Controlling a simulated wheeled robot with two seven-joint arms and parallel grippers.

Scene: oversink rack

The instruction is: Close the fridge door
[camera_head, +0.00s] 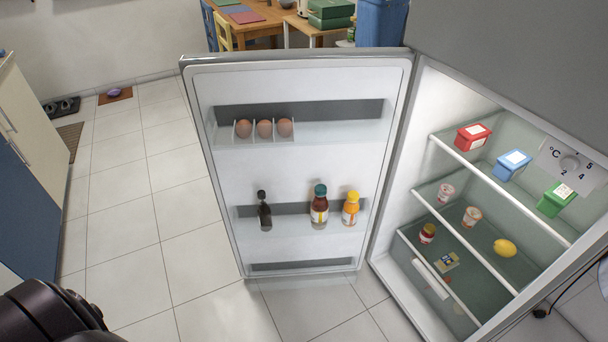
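The fridge door (290,174) stands wide open in the middle of the view, its inner side facing me. It is hinged at its right edge to the fridge body (395,266), which stands open at the right. The door's upper shelf holds three eggs (264,128). Its lower shelf holds a dark bottle (264,211), a bottle with a teal cap (319,206) and an orange bottle (350,208). A dark part of my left arm shows at the bottom left, apart from the door. Neither gripper's fingers are in view.
Inside the fridge are red, blue and green boxes (473,137), small jars (471,216) and a lemon (504,248). A cabinet (30,135) stands at the left. The tiled floor (140,210) between cabinet and door is clear. A wooden table (262,25) stands behind.

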